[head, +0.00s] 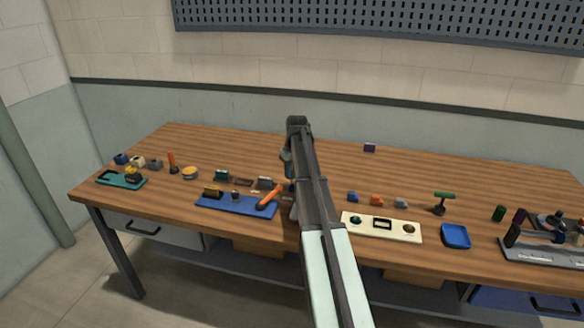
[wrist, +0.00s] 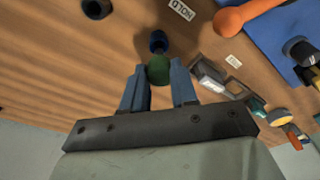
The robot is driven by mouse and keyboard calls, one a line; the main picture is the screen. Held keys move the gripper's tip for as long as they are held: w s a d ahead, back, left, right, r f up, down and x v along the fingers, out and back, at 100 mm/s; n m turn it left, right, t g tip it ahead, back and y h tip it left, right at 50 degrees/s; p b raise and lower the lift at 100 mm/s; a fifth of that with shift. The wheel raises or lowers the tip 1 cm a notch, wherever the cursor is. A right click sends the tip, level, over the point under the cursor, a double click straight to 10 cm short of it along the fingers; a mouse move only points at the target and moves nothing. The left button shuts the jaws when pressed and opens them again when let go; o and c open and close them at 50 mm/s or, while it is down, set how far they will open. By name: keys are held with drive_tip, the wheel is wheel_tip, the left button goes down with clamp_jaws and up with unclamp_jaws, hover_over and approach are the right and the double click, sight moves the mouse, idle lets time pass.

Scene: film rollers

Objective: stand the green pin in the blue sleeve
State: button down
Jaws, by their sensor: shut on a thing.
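In the wrist view my gripper (wrist: 158,70) has its two blue-grey fingers on either side of the green pin (wrist: 158,73), shut on it. The dark blue sleeve (wrist: 157,41) shows just beyond the pin's far end, in line with it on the wooden table. The two look touching or overlapping from this angle; I cannot tell whether the pin's end is inside the sleeve or above it. In the head view my arm hides the fingers, the pin and the sleeve.
A blue tray (head: 235,207) with an orange-handled tool (head: 268,196) lies left of my arm. A cream plate (head: 350,229) and a small blue dish (head: 456,237) lie right. A dark ring (wrist: 97,8) stands left in the wrist view. The table behind looks mostly clear.

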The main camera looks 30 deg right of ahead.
drive_tip(key=shift+f, duration=1.45)
drive_tip(key=shift+f, duration=0.15)
idle(0.3)
drive_tip(key=c, duration=0.8)
unclamp_jaws()
drive_tip(key=shift+o, duration=0.3)
drive_tip(key=o, duration=0.3)
drive_tip(key=shift+o, duration=0.2)
drive_tip(key=shift+r, duration=3.5)
